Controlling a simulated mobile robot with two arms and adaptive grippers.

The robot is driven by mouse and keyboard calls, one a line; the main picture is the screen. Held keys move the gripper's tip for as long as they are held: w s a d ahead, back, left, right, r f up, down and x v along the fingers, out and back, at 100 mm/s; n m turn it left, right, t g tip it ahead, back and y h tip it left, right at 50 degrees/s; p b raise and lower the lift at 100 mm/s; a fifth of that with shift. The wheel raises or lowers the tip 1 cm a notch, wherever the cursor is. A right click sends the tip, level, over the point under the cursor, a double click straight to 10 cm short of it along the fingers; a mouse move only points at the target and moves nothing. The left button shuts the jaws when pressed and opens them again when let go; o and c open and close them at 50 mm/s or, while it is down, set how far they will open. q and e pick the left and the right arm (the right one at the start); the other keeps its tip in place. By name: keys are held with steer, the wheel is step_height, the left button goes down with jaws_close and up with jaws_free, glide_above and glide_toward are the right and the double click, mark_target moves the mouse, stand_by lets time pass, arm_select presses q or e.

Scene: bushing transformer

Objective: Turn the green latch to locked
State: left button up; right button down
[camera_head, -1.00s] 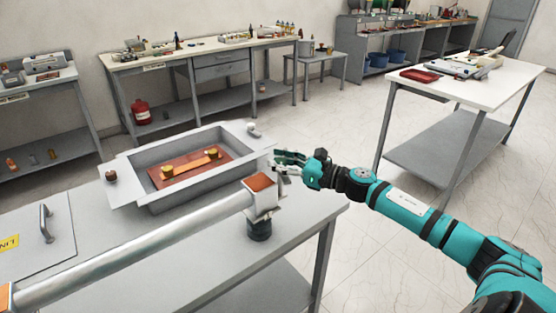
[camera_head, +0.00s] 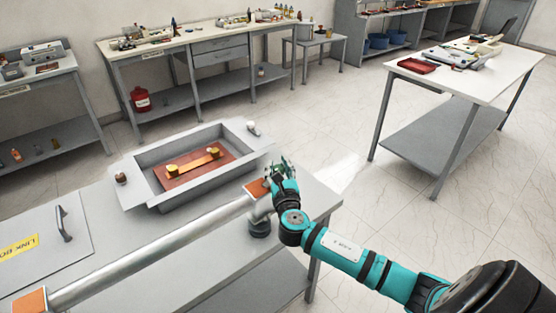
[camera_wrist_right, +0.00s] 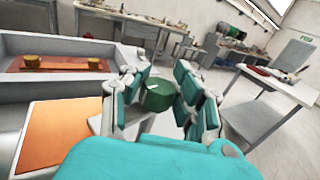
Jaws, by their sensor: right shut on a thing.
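The green latch (camera_wrist_right: 158,96) is a dark green round knob with a small white mark, seen between my right fingers in the right wrist view. My right gripper (camera_wrist_right: 157,92) is shut on it, with a finger at each side. In the head view my right gripper (camera_head: 277,172) is at the near right end of the tray, beside the pipe's orange-topped block (camera_head: 257,188). The latch itself is hidden there by the gripper. My left gripper is not in view.
An open grey box (camera_head: 158,203) with a copper plate and brass bar lies behind the pipe (camera_head: 150,258). A hinged panel with a handle (camera_head: 62,224) is at left. A white table (camera_head: 470,88) stands right, with clear floor between.

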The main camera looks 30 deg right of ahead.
steer(key=shift+a+f+m+g+h+p, duration=0.1)
steer(key=shift+f+m+g+h+p, duration=0.1)
steer(key=shift+m+g+h, duration=0.65)
steer(key=shift+a+f+m+g+h+p, duration=0.1)
steer(key=shift+m+g+h+p, duration=0.1)
steer(key=shift+m+g+h, duration=0.6)
steer(key=shift+s+t+h, duration=0.1)
steer(key=shift+t+h, duration=0.15)
steer(key=shift+h, duration=0.1)
steer(key=c, duration=1.5)
jaws_free()
steer(key=o, duration=0.6)
steer(key=shift+r, duration=0.2)
steer(key=shift+d, duration=0.1)
steer(key=v, duration=1.2)
steer(key=shift+f, duration=0.15)
